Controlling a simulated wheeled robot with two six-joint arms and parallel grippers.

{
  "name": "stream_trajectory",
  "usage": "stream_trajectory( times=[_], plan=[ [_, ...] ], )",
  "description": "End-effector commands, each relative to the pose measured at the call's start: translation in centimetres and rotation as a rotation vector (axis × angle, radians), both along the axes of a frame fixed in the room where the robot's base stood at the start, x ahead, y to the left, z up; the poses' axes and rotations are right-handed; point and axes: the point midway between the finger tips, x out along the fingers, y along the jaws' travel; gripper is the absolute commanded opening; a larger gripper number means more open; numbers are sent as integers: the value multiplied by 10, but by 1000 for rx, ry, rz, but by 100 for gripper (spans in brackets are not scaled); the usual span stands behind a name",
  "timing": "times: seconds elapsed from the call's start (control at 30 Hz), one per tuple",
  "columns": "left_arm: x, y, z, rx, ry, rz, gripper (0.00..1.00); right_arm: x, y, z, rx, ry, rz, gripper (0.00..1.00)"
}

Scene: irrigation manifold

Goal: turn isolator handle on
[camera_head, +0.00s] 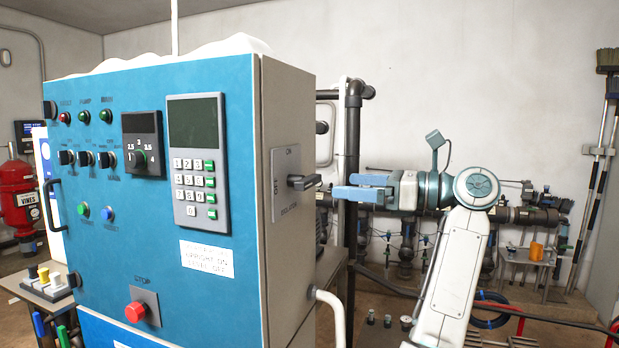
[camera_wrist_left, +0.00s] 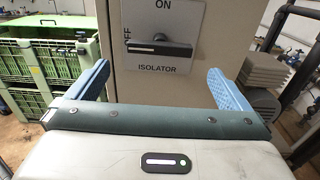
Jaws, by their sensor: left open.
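The isolator handle (camera_head: 304,182) is a dark lever on a grey plate on the right side wall of the blue control cabinet. The plate (camera_wrist_left: 193,14) reads ON at the top, OFF at the left and ISOLATOR below. In the left wrist view the handle (camera_wrist_left: 158,48) lies horizontal, not toward ON. My left gripper (camera_head: 343,188) is open, with blue fingers pointing at the handle from the right, a short gap away. In the wrist view the open fingers (camera_wrist_left: 158,72) stand to either side of the handle, apart from it. My right gripper is out of sight.
The cabinet front (camera_head: 100,250) carries a keypad (camera_head: 198,165), knobs and a red stop button (camera_head: 136,311). A white curved pipe (camera_head: 332,312) juts out below the plate. Dark pipework (camera_head: 353,150) stands behind my gripper. Green crates (camera_wrist_left: 45,75) are left in the wrist view.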

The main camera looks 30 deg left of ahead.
Motion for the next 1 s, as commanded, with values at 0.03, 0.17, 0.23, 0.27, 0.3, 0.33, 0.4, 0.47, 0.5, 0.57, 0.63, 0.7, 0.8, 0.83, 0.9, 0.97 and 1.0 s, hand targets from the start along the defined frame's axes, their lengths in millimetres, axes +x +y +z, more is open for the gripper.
stream_trajectory(
  times=[0.03, 0.17, 0.23, 0.27, 0.3, 0.33, 0.4, 0.47, 0.5, 0.57, 0.63, 0.7, 0.8, 0.83, 0.9, 0.97, 1.0],
  plan=[
    [-3, 10, 4, 2, 0, 4, 100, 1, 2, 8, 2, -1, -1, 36],
    [-9, 35, 5, 4, 1, 5, 100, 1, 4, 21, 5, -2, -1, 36],
    [-12, 48, 5, 4, 2, 5, 100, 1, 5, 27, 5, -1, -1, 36],
    [-13, 53, 5, 4, 1, 5, 100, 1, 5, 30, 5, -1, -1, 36],
    [-15, 60, 5, 5, 2, 5, 100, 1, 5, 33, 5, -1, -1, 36],
    [-16, 65, 4, 5, 2, 4, 100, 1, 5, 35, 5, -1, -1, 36],
    [-18, 74, 4, 4, 3, 4, 100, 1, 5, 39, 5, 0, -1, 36],
    [-19, 80, 3, 4, 3, 3, 100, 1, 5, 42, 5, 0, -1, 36],
    [-20, 83, 3, 4, 3, 3, 100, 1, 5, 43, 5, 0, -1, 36],
    [-21, 87, 2, 5, 4, 2, 100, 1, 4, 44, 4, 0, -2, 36],
    [-21, 89, 1, 4, 3, 1, 100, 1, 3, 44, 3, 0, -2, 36],
    [-22, 90, 1, 4, 3, 1, 100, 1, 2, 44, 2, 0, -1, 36],
    [-21, 90, 0, 4, 3, 1, 100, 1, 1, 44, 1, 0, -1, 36],
    [-21, 90, 0, 4, 3, 1, 100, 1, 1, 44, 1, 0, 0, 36],
    [-21, 90, 0, 4, 3, 1, 98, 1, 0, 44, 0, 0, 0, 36],
    [-22, 90, 0, 4, 3, 1, 86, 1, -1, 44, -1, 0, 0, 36],
    [-21, 90, 0, 4, 3, 1, 78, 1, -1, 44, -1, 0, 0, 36]
  ],
)
